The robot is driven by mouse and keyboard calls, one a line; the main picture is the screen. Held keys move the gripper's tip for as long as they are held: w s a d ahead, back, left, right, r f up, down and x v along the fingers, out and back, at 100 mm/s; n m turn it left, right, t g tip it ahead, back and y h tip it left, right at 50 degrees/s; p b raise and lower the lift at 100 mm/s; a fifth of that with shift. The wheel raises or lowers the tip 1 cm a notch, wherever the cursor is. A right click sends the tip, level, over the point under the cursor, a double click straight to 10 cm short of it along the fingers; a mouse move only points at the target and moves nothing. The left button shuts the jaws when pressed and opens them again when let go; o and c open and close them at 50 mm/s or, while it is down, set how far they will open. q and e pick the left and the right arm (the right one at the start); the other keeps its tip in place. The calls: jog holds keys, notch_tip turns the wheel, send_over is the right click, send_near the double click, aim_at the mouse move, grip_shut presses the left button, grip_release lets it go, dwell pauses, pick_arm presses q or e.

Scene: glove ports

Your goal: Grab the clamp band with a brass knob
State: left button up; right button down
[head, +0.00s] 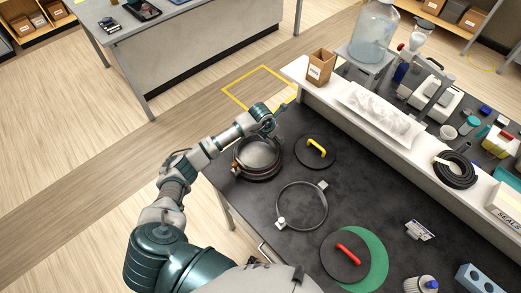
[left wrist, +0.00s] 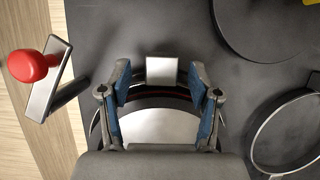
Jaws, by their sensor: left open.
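A round dark port with a domed silvery lid (head: 258,152) stands near the table's left edge. A reddish-brown band shows low around it. In the left wrist view the metal lid (left wrist: 160,128) lies below my open left gripper (left wrist: 160,82). A silver block (left wrist: 162,70) at its rim sits between the fingers, not visibly gripped. A red ball knob (left wrist: 30,66) on a metal bracket stands to the left. A loose clamp band ring (head: 302,206) with silvery lugs lies on the table; it also shows in the wrist view (left wrist: 262,135). My left gripper also appears above the port (head: 268,117).
A dark disc with a yellow handle (head: 316,150) lies right of the port. A disc with a red handle (head: 345,258) lies partly over a green disc (head: 376,262). A raised white shelf (head: 330,84) bounds the back. Bare table lies between the items.

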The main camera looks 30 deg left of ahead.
pick_arm(q)
jog(key=shift+x, duration=0.9)
jog(key=shift+r, duration=0.1)
grip_shut()
pick_arm(e)
jog(key=shift+s+d+r, duration=0.1)
jog(key=shift+s+d, duration=0.05)
jog(key=shift+s, duration=0.25)
pick_arm(q)
jog(key=shift+r, duration=0.1)
